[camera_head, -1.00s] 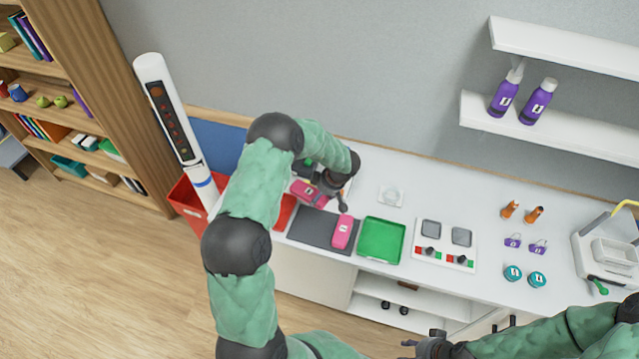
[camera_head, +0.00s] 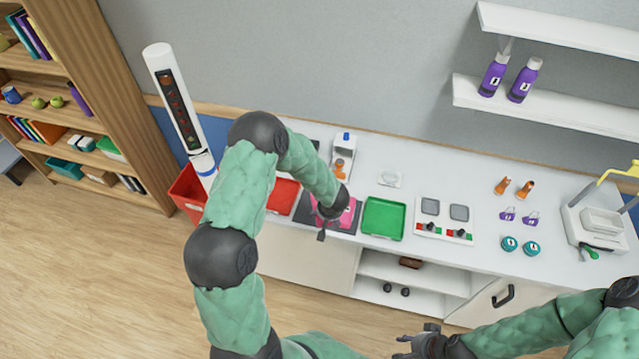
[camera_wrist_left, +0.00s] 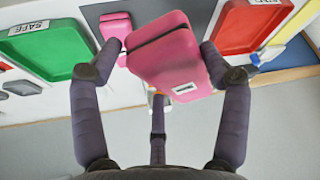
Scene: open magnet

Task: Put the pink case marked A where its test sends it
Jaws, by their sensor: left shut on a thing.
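My left gripper (camera_wrist_left: 165,50) is shut on a pink case (camera_wrist_left: 165,60) with a dark seam and a small white label too small to read. In the head view this gripper (camera_head: 325,222) is over the grey mat (camera_head: 302,211), and its arm hides most of the held case. A second pink case (camera_wrist_left: 115,27) lies on the mat; it also shows in the head view (camera_head: 350,212). The green tray (camera_wrist_left: 40,50), labelled SAFE, and the red tray (camera_wrist_left: 243,30), its label upside down, flank the mat. My right gripper (camera_head: 425,345) is low in the head view, its jaws unclear.
A white panel (camera_head: 443,218) with grey pads and knobs sits right of the green tray (camera_head: 384,236). Orange, purple and teal items stand farther right. A white wand (camera_head: 176,100) stands by a red bin (camera_head: 185,195) at the left.

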